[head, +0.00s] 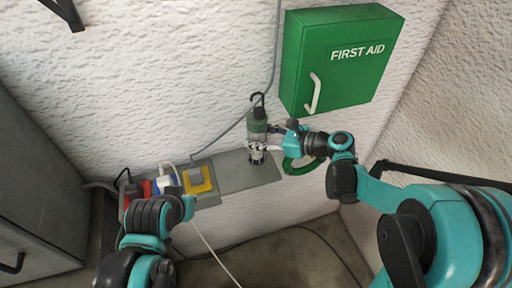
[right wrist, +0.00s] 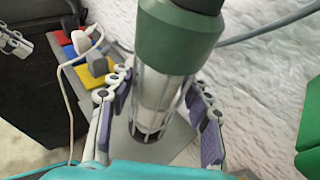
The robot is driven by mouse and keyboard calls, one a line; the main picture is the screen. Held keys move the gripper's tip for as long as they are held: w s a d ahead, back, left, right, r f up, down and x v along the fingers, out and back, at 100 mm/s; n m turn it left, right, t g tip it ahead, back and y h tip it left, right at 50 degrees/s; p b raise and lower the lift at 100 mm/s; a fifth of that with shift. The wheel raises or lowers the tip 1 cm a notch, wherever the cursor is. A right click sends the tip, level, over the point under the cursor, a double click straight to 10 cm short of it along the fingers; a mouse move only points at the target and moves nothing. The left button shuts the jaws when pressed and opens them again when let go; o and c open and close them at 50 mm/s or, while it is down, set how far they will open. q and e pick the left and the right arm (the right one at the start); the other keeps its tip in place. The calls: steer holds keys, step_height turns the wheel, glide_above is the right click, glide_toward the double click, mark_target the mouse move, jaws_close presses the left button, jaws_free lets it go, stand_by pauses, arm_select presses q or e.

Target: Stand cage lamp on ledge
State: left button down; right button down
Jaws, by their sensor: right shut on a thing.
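The cage lamp (head: 257,124) has a green-grey body, a dark hook on top and a caged clear tube below. It is roughly upright at the grey ledge (head: 232,172), its lower end over the ledge's right part. I cannot tell whether it touches. My right gripper (head: 263,147) is shut on the lamp from the right. In the right wrist view the lamp (right wrist: 176,42) stands between my right gripper's fingers (right wrist: 160,115), which flank its cage. My left arm is at lower left; its fingertips are not clear in the head view.
Red, blue-white and yellow blocks (head: 197,180) with a white cable sit on the ledge's left part. A green first aid box (head: 335,60) hangs on the wall at upper right. A grey cabinet (head: 35,180) stands at left. A grey cable runs along the wall behind the lamp.

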steer(key=shift+w+a+f, duration=0.2)
steer(key=shift+w+f, duration=0.05)
steer(key=shift+f, duration=0.1)
steer(key=shift+f+b, duration=0.7)
steer(key=shift+f, duration=1.15)
steer(key=shift+f, duration=0.15)
steer(key=c, duration=0.7)
jaws_free()
